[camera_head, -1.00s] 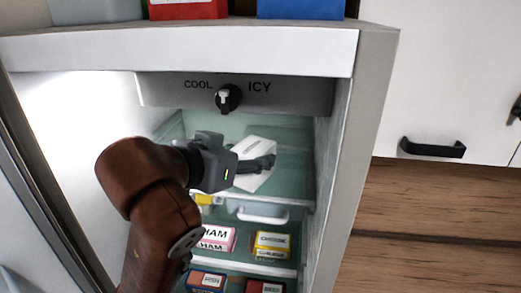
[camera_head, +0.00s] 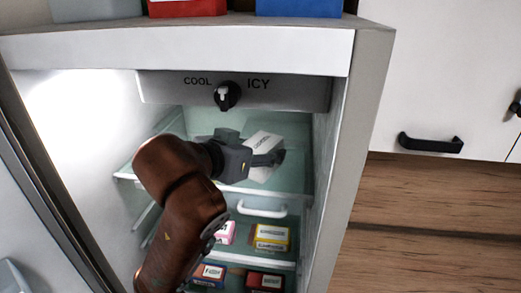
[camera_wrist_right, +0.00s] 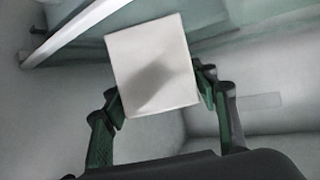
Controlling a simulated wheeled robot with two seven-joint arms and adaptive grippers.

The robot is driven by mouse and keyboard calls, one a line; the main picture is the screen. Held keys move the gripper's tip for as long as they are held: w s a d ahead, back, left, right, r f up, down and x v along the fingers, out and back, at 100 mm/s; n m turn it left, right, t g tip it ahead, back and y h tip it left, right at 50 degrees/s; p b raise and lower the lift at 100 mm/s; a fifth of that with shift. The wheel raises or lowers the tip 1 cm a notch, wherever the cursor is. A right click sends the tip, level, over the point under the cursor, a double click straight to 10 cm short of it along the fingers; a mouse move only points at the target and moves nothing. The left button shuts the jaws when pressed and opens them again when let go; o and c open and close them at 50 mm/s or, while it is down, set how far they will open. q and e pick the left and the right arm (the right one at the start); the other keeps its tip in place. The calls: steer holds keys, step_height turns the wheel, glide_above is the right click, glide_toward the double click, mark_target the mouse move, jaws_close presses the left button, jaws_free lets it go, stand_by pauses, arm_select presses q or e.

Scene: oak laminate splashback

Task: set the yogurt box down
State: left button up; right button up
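The box is over the upper glass shelf (camera_head: 296,182). I cannot tell whether its bottom touches the shelf. My left gripper is not in view.
A yellow-and-white box (camera_head: 271,238), a pink-and-white box (camera_head: 226,233), a blue-and-red box (camera_head: 209,273) and a dark red box (camera_head: 265,281) stand lower down. The COOL/ICY dial (camera_head: 227,95) is above my gripper. The fridge's right wall (camera_head: 340,170) is close to the box.

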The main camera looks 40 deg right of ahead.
steer(key=shift+o, duration=1.1)
steer(key=shift+a+r, duration=0.1)
steer(key=shift+a, duration=0.05)
steer(key=shift+r+p, duration=0.2)
steer(key=shift+p, duration=0.1)
steer(key=b+v, duration=0.2)
steer(key=v, duration=1)
